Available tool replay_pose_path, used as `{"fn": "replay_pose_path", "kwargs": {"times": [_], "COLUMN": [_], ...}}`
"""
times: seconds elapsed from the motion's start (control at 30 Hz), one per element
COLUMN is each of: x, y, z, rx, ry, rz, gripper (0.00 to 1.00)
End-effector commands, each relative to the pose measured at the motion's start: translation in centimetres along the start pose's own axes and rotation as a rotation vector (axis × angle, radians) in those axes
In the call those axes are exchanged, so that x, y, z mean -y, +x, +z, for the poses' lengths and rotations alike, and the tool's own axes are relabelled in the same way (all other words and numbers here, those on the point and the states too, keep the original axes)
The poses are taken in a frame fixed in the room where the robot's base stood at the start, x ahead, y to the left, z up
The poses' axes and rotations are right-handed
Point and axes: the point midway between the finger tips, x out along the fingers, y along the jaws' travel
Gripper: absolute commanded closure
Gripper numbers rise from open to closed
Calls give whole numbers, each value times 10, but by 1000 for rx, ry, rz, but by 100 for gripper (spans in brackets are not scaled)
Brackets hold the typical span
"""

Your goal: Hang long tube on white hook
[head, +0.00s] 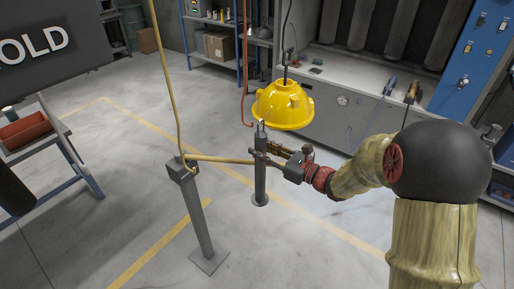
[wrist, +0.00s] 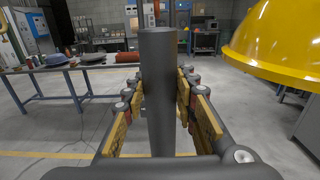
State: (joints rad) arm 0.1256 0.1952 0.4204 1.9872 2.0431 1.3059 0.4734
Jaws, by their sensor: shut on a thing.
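A dark grey tube (head: 260,182), upright with a wider disc at its lower end, is held by my gripper (head: 268,150) near its top. In the wrist view the tube (wrist: 158,90) stands between the yellow-padded fingers (wrist: 158,110), which are shut on it. I cannot tell whether the disc touches the floor. A small pale piece shows at the tube's top, just below a yellow hood (head: 285,104). A thin dark hook line (head: 287,35) comes down to the hood. I cannot clearly make out a white hook. The hood also shows at the upper right in the wrist view (wrist: 285,45).
A grey post (head: 200,222) on a square plate stands left, with a beige rod reaching from its head toward my gripper. A yellow line (head: 166,80) and a red hook (head: 246,70) hang nearby. A bench (head: 35,135) stands left, a grey cabinet (head: 345,105) behind.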

Motion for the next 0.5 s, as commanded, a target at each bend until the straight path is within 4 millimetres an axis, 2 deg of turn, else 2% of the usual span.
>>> {"fn": "replay_pose_path", "kwargs": {"times": [0.5], "x": [1], "y": [-55], "z": [4], "rx": [2], "ry": [-1], "rz": [-3], "gripper": [100]}}
